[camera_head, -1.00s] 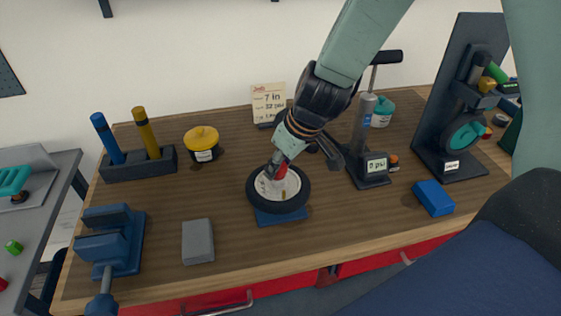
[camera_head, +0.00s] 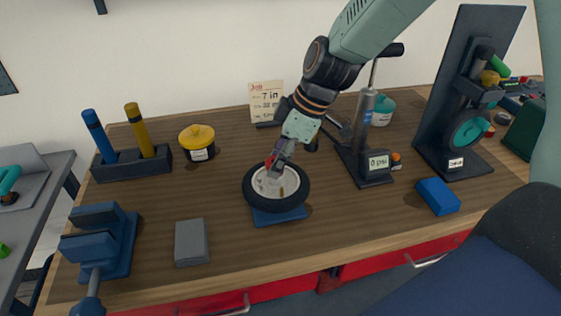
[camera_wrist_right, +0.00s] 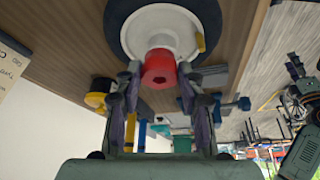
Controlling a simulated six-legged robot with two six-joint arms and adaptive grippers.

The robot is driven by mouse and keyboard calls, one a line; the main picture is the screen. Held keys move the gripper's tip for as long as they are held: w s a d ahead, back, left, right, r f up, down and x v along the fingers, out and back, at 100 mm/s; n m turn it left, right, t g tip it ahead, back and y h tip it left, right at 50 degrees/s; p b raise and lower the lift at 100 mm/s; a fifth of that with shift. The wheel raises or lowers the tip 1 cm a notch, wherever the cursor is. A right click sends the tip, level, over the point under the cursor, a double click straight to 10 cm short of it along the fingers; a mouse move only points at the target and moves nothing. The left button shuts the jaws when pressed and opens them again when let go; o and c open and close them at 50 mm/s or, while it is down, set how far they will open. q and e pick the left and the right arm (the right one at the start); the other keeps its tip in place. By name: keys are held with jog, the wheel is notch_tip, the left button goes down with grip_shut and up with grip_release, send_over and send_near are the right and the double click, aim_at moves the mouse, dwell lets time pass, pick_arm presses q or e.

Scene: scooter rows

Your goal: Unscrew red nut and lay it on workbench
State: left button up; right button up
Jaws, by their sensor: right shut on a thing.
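The wheel (camera_head: 250,199) has a black tyre and a pale hub (camera_head: 290,182). It lies tilted on a blue stand (camera_head: 280,217) on the wooden workbench (camera_head: 335,225). My right gripper (camera_head: 272,164) reaches down over the hub. It is shut on the red nut (camera_head: 269,161), which is mostly hidden by the fingers in the head view. In the right wrist view the red nut (camera_wrist_right: 158,69) sits between the fingertips (camera_wrist_right: 160,75), in front of the pale hub (camera_wrist_right: 150,22). I cannot tell whether the nut touches the hub. My left gripper is out of view.
A blue vise (camera_head: 105,245), grey block (camera_head: 191,242), yellow-lidded pot (camera_head: 197,142) and tool holder (camera_head: 130,165) stand left. A pump (camera_head: 363,130) with a gauge, blue block (camera_head: 438,196) and dark upright panel (camera_head: 470,60) stand right. Bare bench lies around the wheel.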

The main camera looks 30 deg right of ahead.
jog(key=shift+s+a+f+n+g+y+b, duration=0.15)
jog(key=shift+n+g+b, duration=0.15)
jog(key=shift+n+b, duration=0.25)
jog(key=shift+s+a+f+n+g+y+b, duration=0.15)
jog(key=shift+n+g+b, duration=0.2)
jog(key=shift+n, duration=0.3)
jog(key=shift+d+n+g+b, duration=0.1)
jog(key=shift+n+g+b, duration=0.2)
jog(key=shift+n, duration=0.5)
jog(key=shift+w+n+g, duration=0.1)
jog(key=shift+n+g, duration=0.35)
jog(key=shift+n, duration=0.75)
jog(key=shift+r+n+g, duration=0.1)
jog(key=shift+n+g, duration=0.4)
jog(key=shift+n, duration=0.9)
jog(key=shift+c, duration=0.2)
jog(key=o, duration=1.2)
jog(key=shift+s+a+r, duration=0.2)
jog(key=shift+s+a, duration=0.05)
jog(key=shift+w+d, duration=0.1)
jog(key=shift+w, duration=0.05)
jog(key=shift+w, duration=0.1)
